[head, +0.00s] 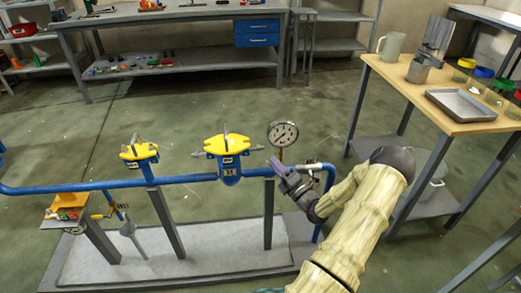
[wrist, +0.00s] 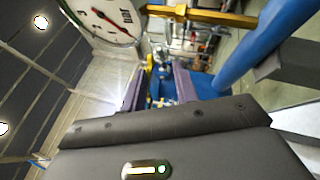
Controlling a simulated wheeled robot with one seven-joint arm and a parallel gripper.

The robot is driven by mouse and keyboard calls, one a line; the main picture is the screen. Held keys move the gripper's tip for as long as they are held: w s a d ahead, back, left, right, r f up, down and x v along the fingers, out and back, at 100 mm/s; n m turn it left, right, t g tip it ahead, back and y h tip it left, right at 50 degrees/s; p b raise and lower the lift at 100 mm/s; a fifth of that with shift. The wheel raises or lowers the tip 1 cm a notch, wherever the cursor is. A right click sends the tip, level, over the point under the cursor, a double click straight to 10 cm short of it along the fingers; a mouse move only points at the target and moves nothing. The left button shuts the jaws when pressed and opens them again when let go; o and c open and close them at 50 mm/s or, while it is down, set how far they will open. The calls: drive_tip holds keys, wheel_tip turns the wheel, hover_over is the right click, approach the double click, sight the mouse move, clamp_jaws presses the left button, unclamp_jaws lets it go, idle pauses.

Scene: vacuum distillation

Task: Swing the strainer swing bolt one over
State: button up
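Two blue strainers with yellow lids sit on the blue pipe in the head view: a nearer one (head: 229,174) at the middle and another (head: 141,164) to its left. Grey swing bolts show around the middle lid (head: 228,145), one at its left (head: 199,154) and one at its right (head: 256,148). I cannot tell which is bolt one. My gripper (head: 274,166) is right of the middle strainer, below the gauge and apart from the lid. In the wrist view its two purple fingers (wrist: 158,86) stand apart with nothing held between them.
A pressure gauge (head: 283,134) rises close beside my gripper and fills the upper left of the wrist view (wrist: 108,18). A wooden-topped table (head: 440,112) with a metal tray (head: 461,104) stands at the right. A small orange bin (head: 69,201) is at the left.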

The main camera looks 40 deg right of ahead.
sight(262, 148)
drive_tip(key=b+x, duration=0.1)
drive_tip(key=x, duration=0.8)
drive_tip(key=shift+s, duration=0.1)
clamp_jaws()
drive_tip(key=shift+r, duration=0.15)
